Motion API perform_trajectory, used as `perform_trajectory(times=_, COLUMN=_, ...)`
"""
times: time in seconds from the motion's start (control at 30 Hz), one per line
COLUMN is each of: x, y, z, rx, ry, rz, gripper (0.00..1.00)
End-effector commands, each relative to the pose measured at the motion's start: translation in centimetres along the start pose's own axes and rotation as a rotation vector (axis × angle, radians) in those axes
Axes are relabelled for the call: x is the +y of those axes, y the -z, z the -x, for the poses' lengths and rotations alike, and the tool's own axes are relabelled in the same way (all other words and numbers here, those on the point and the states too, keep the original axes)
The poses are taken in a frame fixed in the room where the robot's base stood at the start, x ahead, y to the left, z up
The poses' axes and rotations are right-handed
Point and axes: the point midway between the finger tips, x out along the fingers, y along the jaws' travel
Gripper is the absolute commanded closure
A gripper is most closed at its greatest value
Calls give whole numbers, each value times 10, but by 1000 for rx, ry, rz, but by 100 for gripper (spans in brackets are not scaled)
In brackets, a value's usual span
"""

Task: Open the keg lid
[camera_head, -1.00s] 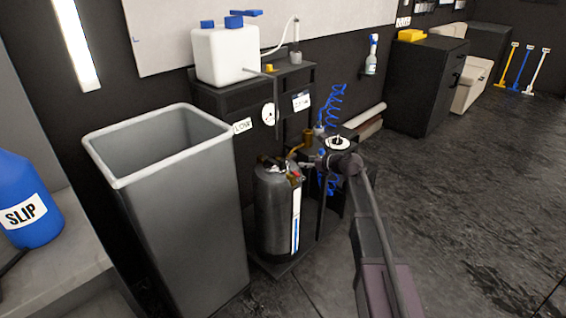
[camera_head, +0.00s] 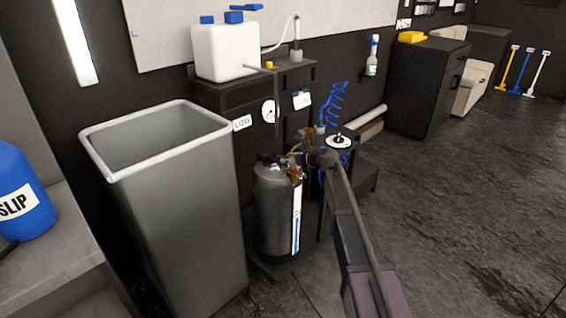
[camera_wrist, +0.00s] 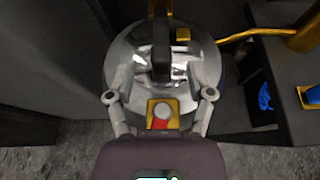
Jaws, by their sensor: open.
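The keg (camera_head: 277,215) is a dark grey metal cylinder with a white and blue strip on its side, standing upright low by the wall. In the wrist view its shiny domed top (camera_wrist: 125,62) fills the middle. A black handle-like bar (camera_wrist: 161,52) crosses the top, with a small yellow block beside it. A yellow piece with a red and white knob (camera_wrist: 162,113) sits between my fingers. My gripper (camera_wrist: 160,95) is open above the near side of the keg top, its fingers spread either side of that piece. Whether they touch the keg I cannot tell.
A tall grey bin (camera_head: 190,215) stands close left of the keg. A black shelf (camera_head: 225,98) with a white canister (camera_head: 225,52) is behind it. A small black stand (camera_head: 352,152) with a blue coiled hose (camera_head: 334,103) is to the right.

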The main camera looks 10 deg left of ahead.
Motion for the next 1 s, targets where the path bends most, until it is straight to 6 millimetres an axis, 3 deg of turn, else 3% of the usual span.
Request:
perform_trajectory(times=0.1, x=-1, y=2, z=-19, rx=0, ry=0, rz=0, gripper=31)
perform_trajectory(times=0.3, x=-1, y=1, z=-35, rx=0, ry=-1, rz=0, gripper=31)
perform_trajectory(times=0.73, x=0, y=0, z=-40, rx=0, ry=1, rz=0, gripper=31)
perform_trajectory(times=0.77, x=0, y=0, z=-40, rx=0, ry=1, rz=0, gripper=34)
perform_trajectory(times=0.9, x=0, y=0, z=-40, rx=0, ry=1, rz=0, gripper=76)
perform_trajectory(times=1.0, x=0, y=0, z=-40, rx=0, ry=0, rz=0, gripper=100)
